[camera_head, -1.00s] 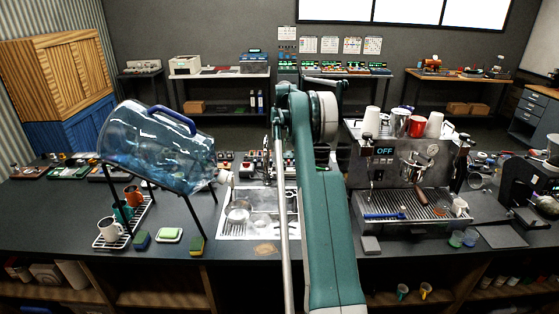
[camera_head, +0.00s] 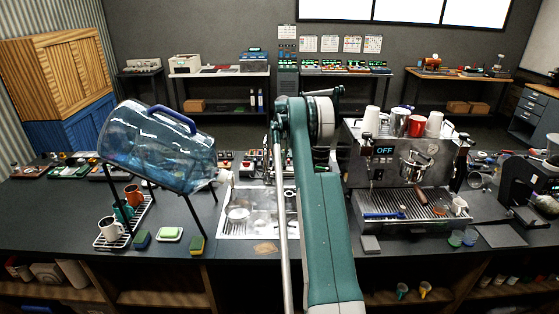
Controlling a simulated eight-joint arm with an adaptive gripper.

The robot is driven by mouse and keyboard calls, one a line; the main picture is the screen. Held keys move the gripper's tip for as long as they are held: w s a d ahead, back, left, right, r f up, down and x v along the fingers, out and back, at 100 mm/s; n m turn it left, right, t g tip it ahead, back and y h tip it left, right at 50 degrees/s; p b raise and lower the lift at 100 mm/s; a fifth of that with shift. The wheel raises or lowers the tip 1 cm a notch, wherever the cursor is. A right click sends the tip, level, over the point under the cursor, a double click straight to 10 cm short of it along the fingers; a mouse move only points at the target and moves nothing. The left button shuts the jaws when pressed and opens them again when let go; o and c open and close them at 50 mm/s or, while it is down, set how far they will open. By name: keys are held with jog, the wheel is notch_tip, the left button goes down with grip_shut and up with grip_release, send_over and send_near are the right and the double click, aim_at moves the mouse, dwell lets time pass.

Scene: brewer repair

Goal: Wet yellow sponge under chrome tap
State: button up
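A dark blue sponge-like block (camera_head: 142,239) lies further left. Between them a pale green piece (camera_head: 169,234) sits in a white dish. The steel sink (camera_head: 233,229) is in the middle of the counter, with round metal vessels in it. My green arm covers the sink's right side. I cannot clearly make out the chrome tap. My gripper is hidden behind my arm.
The tilted blue water bottle (camera_head: 155,150) rests on a black stand, with mugs on a rack (camera_head: 111,241) beside it. The espresso machine (camera_head: 405,165) stands right of my arm, with cups on top.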

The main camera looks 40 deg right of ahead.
jog(key=shift+f, duration=0.25)
jog(key=shift+c, duration=0.6)
grip_shut()
jog(key=shift+s+a+b, duration=0.1)
jog(key=shift+a+b, duration=0.1)
jog(key=shift+b, duration=0.1)
jog(key=shift+s+a+t+h+b, duration=0.3)
jog(key=shift+t+h+b, duration=0.1)
jog(key=shift+t+h, duration=0.1)
